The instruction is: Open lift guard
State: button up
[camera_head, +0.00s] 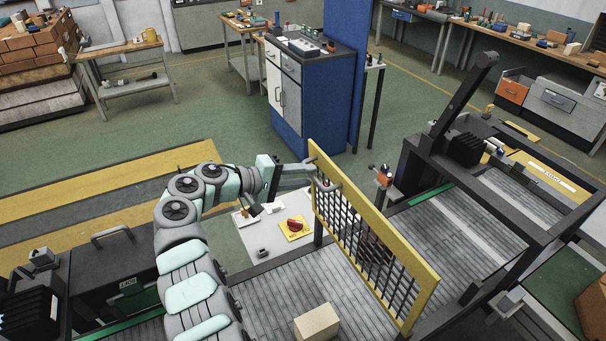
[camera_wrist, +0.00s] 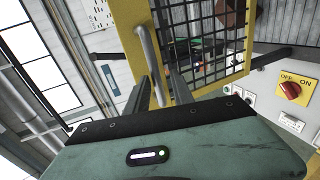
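The lift guard (camera_head: 421,283) is a yellow-framed panel with dark mesh, standing steeply across the roller conveyor (camera_head: 285,290). Its yellow frame (camera_wrist: 133,62) and dark mesh fill the upper middle of the wrist view. A grey bar handle (camera_wrist: 147,50) is fixed to the frame. My gripper (camera_head: 308,168) is at the guard's upper left end, by this handle. In the wrist view, my gripper's fingers (camera_wrist: 157,84) stand apart, one on each side of the handle, with gaps showing. Whether either finger touches it I cannot tell.
A cardboard box (camera_head: 317,323) sits on the rollers. A red switch on a yellow plate (camera_head: 294,228) is on a light panel beside the conveyor; the switch shows in the wrist view (camera_wrist: 291,90). A dark machine frame (camera_head: 510,275) stands right. Green floor lies behind.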

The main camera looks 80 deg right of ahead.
jog(key=shift+o, duration=0.3)
jog(key=shift+r, duration=0.1)
jog(key=shift+a, duration=0.1)
jog(key=b+v, duration=0.2)
jog(key=v, duration=0.8)
jog(key=shift+w+a, duration=0.15)
jog(key=shift+w, duration=0.15)
jog(key=shift+r, duration=0.15)
